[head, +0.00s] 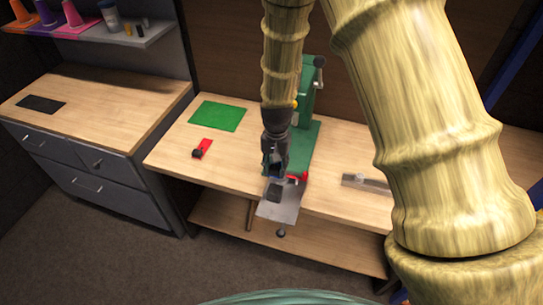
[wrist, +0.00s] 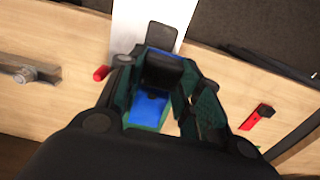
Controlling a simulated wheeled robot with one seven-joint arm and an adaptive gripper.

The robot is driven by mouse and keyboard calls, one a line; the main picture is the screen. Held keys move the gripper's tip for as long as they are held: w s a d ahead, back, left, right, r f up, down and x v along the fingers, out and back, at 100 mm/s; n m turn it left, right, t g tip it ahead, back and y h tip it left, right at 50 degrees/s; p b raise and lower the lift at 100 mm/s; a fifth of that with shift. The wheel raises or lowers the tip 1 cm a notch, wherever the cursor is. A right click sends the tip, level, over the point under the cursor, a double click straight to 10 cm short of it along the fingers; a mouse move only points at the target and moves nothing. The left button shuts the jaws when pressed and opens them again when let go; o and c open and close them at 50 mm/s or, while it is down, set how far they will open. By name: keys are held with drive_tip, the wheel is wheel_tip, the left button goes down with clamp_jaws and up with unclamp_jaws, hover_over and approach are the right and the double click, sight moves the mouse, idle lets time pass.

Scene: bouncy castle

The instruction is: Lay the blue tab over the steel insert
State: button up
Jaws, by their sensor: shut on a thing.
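My gripper (wrist: 160,108) is shut, with the blue tab (wrist: 150,105) showing between its dark fingers in the wrist view. Part of the tab is hidden by a dark block and the fingers. In the head view my gripper (head: 276,172) points down in front of the green press, near the bench's front edge. Just beyond it lies a pale metal plate (head: 282,209), also in the wrist view (wrist: 128,28), bearing a dark grey rounded piece (head: 274,194), also seen there (wrist: 162,35). I cannot tell surely which of these is the steel insert.
The green press (head: 303,140) stands on the wooden bench (head: 335,150). A green mat (head: 219,116) and a red clamp-like item (head: 203,148) lie left. A metal bar tool (head: 366,182) lies right. A grey drawer cabinet (head: 95,165) stands at far left.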

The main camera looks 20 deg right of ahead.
sight(277, 176)
drive_tip(key=shift+s+a+f+b, duration=0.1)
drive_tip(key=shift+s+f+b, duration=0.1)
drive_tip(key=shift+s+b, duration=0.4)
drive_tip(key=shift+s+f+b, duration=0.15)
drive_tip(key=shift+s+b, duration=0.1)
drive_tip(key=shift+s, duration=0.55)
drive_tip(key=w+f, duration=0.1)
drive_tip(key=w+f+b, duration=0.1)
drive_tip(key=f, duration=0.1)
drive_tip(key=shift+w+f, duration=0.15)
drive_tip(key=shift+f, duration=0.15)
drive_tip(key=shift+f+b, duration=0.25)
drive_tip(key=shift+b, duration=0.05)
drive_tip(key=shift+s+f, duration=0.1)
drive_tip(key=shift+s, duration=0.6)
drive_tip(key=shift+w+f, duration=0.2)
drive_tip(key=shift+w, duration=0.3)
drive_tip(key=shift+s+r, duration=0.25)
drive_tip(key=shift+s, duration=0.05)
drive_tip(key=shift+w+f, duration=0.1)
drive_tip(key=shift+f, duration=0.15)
